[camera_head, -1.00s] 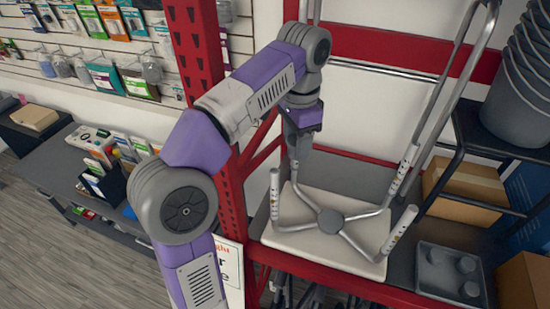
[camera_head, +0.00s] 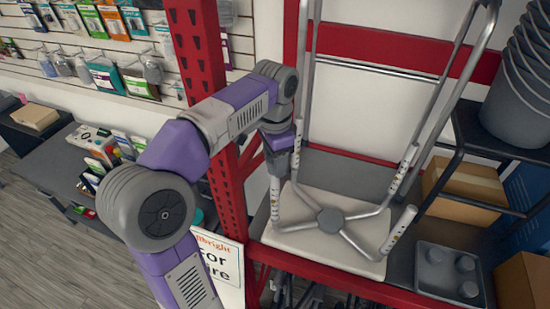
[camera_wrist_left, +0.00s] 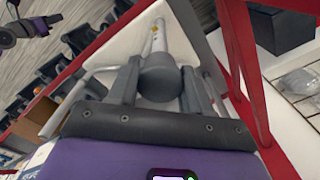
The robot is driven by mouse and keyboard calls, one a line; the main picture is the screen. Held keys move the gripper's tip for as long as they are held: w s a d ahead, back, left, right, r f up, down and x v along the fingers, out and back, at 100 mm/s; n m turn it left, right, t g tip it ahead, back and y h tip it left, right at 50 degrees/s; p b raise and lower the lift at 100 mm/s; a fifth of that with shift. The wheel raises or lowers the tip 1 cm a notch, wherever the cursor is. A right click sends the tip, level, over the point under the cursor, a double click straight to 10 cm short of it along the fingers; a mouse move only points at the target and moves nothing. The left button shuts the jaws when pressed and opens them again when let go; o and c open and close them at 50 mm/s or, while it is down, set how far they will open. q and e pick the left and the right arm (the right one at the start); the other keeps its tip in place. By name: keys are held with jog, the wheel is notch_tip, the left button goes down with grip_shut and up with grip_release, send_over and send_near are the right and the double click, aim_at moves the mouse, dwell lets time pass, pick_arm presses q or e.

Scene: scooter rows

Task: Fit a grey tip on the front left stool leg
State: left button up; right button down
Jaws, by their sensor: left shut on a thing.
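The stool lies upside down on the shelf, its pale seat (camera_head: 345,258) below and its metal legs pointing up. My left gripper (camera_head: 279,168) is over the front left leg (camera_head: 275,203). In the left wrist view its fingers (camera_wrist_left: 158,88) are shut on a round grey tip (camera_wrist_left: 160,78). The white, hole-marked end of the leg (camera_wrist_left: 157,38) shows just beyond the tip, roughly in line with it. I cannot tell whether the tip is around the leg end or only close to it. The front right leg (camera_head: 401,226) has a bare end.
A grey tray (camera_head: 428,283) with grey tips stands right of the stool. A red shelf post (camera_head: 203,75) rises left of the stool, close to my left arm. Tall metal tubes stand behind. Cardboard boxes (camera_head: 468,190) and grey buckets (camera_head: 520,95) are at the right.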

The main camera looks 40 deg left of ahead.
pick_arm(q)
jog(key=shift+f+b, duration=0.4)
jog(key=shift+f, duration=0.2)
jog(key=o, duration=1)
jog(key=shift+r, duration=0.2)
notch_tip(320, 180, up, 13)
jog(key=shift+f+p, duration=0.1)
jog(key=shift+p, duration=0.3)
